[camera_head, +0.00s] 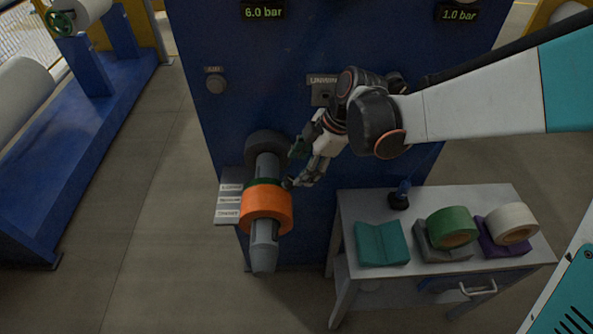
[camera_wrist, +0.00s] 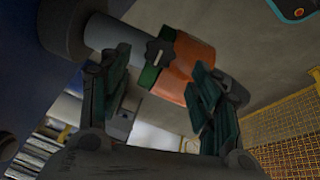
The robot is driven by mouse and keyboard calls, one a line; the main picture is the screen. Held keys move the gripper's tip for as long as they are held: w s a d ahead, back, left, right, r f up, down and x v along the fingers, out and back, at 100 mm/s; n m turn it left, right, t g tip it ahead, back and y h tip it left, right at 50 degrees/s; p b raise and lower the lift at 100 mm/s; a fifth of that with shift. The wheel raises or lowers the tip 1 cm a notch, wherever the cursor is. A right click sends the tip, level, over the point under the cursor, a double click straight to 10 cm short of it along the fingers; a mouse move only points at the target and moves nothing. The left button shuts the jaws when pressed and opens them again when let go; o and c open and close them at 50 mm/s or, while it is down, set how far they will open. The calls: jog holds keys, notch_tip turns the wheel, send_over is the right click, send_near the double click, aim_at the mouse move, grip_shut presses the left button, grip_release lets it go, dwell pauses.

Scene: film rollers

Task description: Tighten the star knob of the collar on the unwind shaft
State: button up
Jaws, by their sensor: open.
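The grey unwind shaft (camera_head: 265,235) sticks out of the blue machine. It carries an orange roll (camera_head: 266,207) with a green ring (camera_head: 264,183), seemingly the collar, against its machine side. In the wrist view, a black star knob (camera_wrist: 158,52) stands on the green ring (camera_wrist: 149,76), beside the orange roll (camera_wrist: 183,66) and the bare shaft (camera_wrist: 110,36). My gripper (camera_head: 293,168) is open and empty right of the shaft. In the wrist view, its fingers (camera_wrist: 157,88) stand apart on either side of the knob, which appears beyond them; contact is not visible. The knob is hidden in the head view.
A grey side table (camera_head: 480,196) at the right holds an empty teal cradle (camera_head: 381,243), a green roll (camera_head: 451,226) and a white roll (camera_head: 511,222). The blue machine panel (camera_head: 240,60) is close behind my gripper. Open floor (camera_head: 150,220) lies to the left.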

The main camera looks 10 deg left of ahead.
aim_at(291, 180)
jog(key=b+x, duration=0.3)
jog(key=x, duration=0.3)
jog(key=shift+a+f, duration=0.15)
jog(key=shift+f, duration=0.05)
jog(key=c, duration=1)
